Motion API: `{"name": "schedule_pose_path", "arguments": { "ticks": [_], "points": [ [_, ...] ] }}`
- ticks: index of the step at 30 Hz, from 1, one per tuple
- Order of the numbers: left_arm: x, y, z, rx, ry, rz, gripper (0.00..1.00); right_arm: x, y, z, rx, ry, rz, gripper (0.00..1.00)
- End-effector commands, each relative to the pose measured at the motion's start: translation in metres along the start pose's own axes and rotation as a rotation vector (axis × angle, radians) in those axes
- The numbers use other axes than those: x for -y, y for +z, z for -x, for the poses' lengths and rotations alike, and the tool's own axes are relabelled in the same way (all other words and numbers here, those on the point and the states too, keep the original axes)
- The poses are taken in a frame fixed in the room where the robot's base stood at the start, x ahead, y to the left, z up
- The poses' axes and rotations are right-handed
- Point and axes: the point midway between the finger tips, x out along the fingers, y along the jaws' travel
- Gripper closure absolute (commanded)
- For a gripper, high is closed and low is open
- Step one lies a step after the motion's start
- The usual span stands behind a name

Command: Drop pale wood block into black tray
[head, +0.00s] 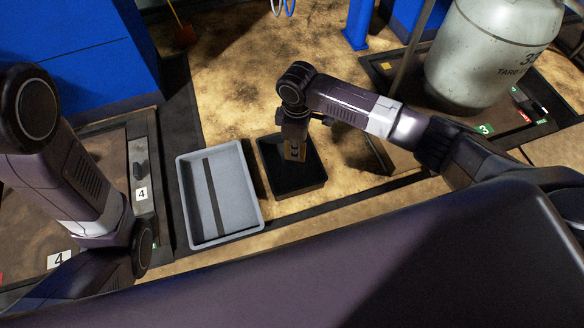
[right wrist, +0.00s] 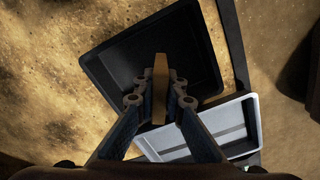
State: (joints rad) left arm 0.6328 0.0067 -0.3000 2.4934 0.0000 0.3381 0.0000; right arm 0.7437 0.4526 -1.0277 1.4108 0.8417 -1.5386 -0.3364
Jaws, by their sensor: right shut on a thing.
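The pale wood block (right wrist: 160,88) is upright between the fingers of my right gripper (right wrist: 160,100), which is shut on it. In the head view the block (head: 292,152) shows below the right gripper (head: 294,140), over the black tray. The black tray (right wrist: 112,68) lies under the block in the right wrist view, and it also shows in the head view (head: 270,160). I cannot tell the block's exact height above the tray floor. The tray looks empty. My left arm is at the left of the head view; its gripper is not visible.
A grey tray (head: 251,192) with a dark stripe stands just left of the black tray, and it also shows in the right wrist view (right wrist: 250,118). A large gas cylinder (head: 480,55) stands on a scale at the upper right. Blue cabinets (head: 75,60) are at the upper left.

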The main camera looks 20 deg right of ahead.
Motion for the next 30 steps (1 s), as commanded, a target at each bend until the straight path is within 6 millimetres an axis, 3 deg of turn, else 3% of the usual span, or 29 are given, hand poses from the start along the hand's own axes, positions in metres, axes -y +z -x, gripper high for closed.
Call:
{"name": "schedule_pose_path", "arguments": {
  "ticks": [10,11,16,25,30],
  "points": [
    [-0.001,-0.003,-0.002,-0.008,0.003,-0.001,0.60,0.000,0.000,-0.001,0.000,0.000,0.000,1.00],
    [-0.001,-0.003,-0.002,-0.008,0.003,-0.001,0.60,0.000,0.000,-0.001,0.000,0.000,0.000,0.88],
    [-0.001,-0.003,-0.002,-0.008,0.003,-0.001,0.60,0.000,0.000,-0.001,0.000,0.000,0.000,0.70],
    [0.000,-0.003,-0.001,-0.007,0.001,-0.001,0.60,0.000,0.000,0.000,0.000,0.000,0.000,0.70],
    [0.000,-0.003,-0.002,-0.007,0.001,-0.001,0.60,-0.002,-0.001,0.019,-0.003,0.003,0.000,0.70]
  ]
}}
